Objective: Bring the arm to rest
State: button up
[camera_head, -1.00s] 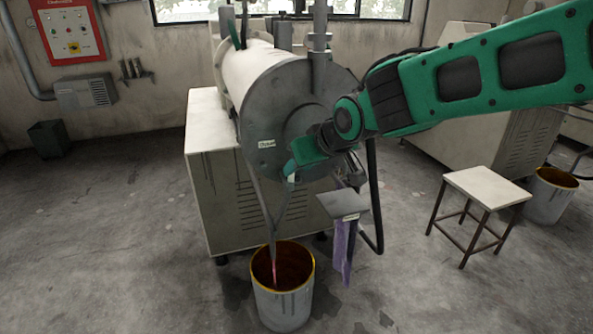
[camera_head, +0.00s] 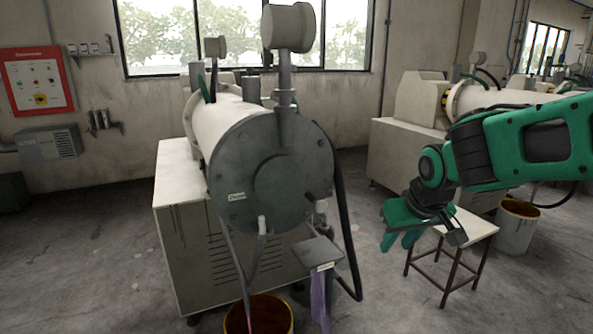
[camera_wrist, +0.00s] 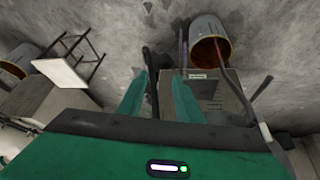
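My gripper (camera_head: 400,241) hangs at the right in the head view, fingers pointing down. It is in front of the stool in the picture and clear of the mill. In the wrist view my gripper (camera_wrist: 158,98) shows two green fingers spread apart, with no object held between them. My green arm reaches in from the right edge. The near mill (camera_head: 268,170), a pale drum with a grey round end plate, stands to the left of my gripper. A small label is on the plate.
A bucket (camera_head: 259,318) with dark red contents stands below the mill's outlet. A small shelf (camera_head: 318,252) with a purple cloth (camera_head: 318,295) is at the mill's front. A stool (camera_head: 478,226) and another bucket (camera_head: 517,228) stand at the right. A second mill (camera_head: 420,100) is behind.

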jog(key=s+d+f+m+g+h, duration=0.1)
jog(key=s+d+f+m+g, duration=0.2)
jog(key=s+d, duration=0.95)
jog(key=s+d+f+m+g, duration=0.1)
jog(key=s+d+m, duration=0.1)
jog(key=s, duration=0.5)
jog(key=s+d+m+g+y, duration=0.1)
jog(key=s+d+m, duration=0.2)
jog(key=s, duration=0.5)
jog(key=shift+s+d+f, duration=0.15)
jog(key=shift+d+f, duration=0.25)
jog(key=shift+d, duration=0.05)
jog(key=shift+w+f+g, duration=0.25)
jog(key=shift+w+g, duration=0.05)
jog(key=shift+w, duration=0.35)
